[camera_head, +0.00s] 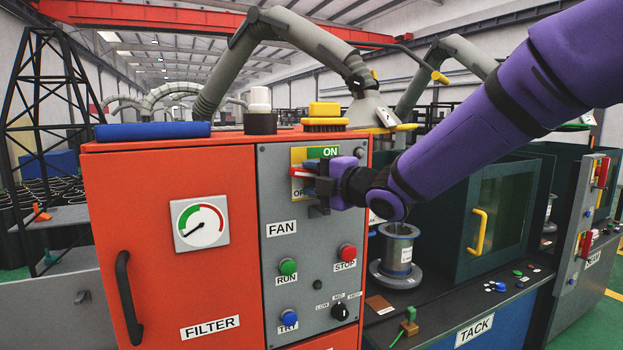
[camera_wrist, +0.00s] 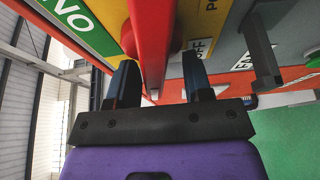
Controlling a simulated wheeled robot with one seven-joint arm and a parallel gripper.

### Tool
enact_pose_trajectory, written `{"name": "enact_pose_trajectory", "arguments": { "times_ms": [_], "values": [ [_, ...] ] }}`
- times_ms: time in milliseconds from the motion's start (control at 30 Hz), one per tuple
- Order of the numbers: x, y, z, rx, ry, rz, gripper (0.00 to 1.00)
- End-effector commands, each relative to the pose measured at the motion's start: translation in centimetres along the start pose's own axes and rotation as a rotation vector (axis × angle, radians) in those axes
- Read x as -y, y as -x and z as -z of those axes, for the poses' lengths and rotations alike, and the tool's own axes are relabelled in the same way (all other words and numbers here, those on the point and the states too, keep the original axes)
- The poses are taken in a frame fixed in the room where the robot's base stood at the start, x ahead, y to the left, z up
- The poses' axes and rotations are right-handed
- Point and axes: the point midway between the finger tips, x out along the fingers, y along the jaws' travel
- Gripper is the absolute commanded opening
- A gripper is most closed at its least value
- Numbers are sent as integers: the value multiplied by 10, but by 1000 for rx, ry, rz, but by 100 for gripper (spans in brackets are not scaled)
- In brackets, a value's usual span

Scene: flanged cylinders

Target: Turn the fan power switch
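The fan power switch is a red lever (camera_head: 300,172) on a yellow plate (camera_head: 297,155) at the top of the grey FAN panel (camera_head: 275,200). The plate has a green ON label above and OFF below. In the head view the lever lies about level, between the two labels, partly hidden by my gripper (camera_head: 317,184). In the wrist view the red lever (camera_wrist: 150,40) runs between the two dark fingers of my gripper (camera_wrist: 158,80). The fingers are apart, with a gap showing between the lever and the right finger. Contact with the left finger I cannot tell.
The panel sits on an orange filter cabinet (camera_head: 150,270) with a gauge (camera_head: 200,222) and black handle (camera_head: 127,300). RUN, STOP and TRY buttons and a knob lie below the switch. A flanged cylinder (camera_head: 397,262) stands right, under my arm.

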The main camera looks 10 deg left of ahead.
Motion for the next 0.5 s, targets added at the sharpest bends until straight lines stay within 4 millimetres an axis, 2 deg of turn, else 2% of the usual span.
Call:
{"name": "enact_pose_trajectory", "arguments": {
  "times_ms": [367,500],
  "values": [
    [0,0,3,-5,0,0,43],
    [-1,7,3,-6,1,-2,43]
  ]
}}
